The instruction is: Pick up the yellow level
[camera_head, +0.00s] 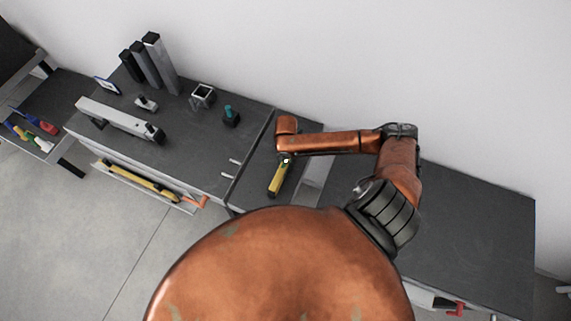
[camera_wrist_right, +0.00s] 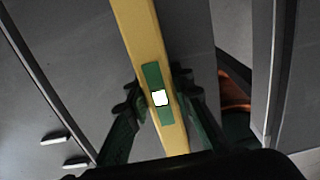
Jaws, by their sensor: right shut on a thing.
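The yellow level (camera_head: 277,182) shows below the end of my right arm in the head view, over the dark worktop. In the right wrist view the yellow level (camera_wrist_right: 143,40) runs lengthwise between the fingers, with a green patch and a white window at its middle. My right gripper (camera_wrist_right: 163,104) is shut on it, one dark green finger on each side. In the head view the right gripper (camera_head: 285,160) is small and mostly hidden by its own arm. I cannot tell whether the level touches the worktop. My left gripper is not in view.
A workbench (camera_head: 185,150) at left bears upright grey blocks (camera_head: 160,63), a long grey bar (camera_head: 118,118), a square frame (camera_head: 203,94) and a teal-topped item (camera_head: 230,116). An open tray (camera_head: 186,207) below its front holds a long yellow-black thing (camera_head: 140,179). The right worktop (camera_head: 475,220) is clear.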

